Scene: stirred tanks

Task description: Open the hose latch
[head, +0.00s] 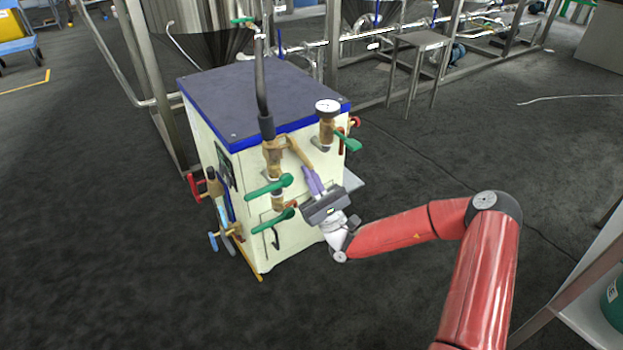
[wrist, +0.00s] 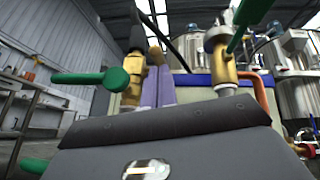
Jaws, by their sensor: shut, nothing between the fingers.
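The black hose (head: 261,85) comes down to a brass coupling (head: 272,157) on the front of the cream cabinet. The hose latch (head: 300,152) is a brass-coloured lever angling out from the coupling, down and to the right. My gripper (head: 309,174) has purple fingers, shut and empty, at the lower end of the latch. Whether they touch it is unclear. In the wrist view, the fingers (wrist: 157,80) point up, just right of the coupling (wrist: 131,92). The latch (wrist: 156,52) shows just beyond the fingertips, and the hose (wrist: 137,35) rises at its left.
The cabinet's blue-edged top (head: 250,95) is bare. Green-handled valves (head: 270,187) stick out left of my gripper. Red handles sit at the cabinet's sides. Open floor (head: 430,150) lies to the right.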

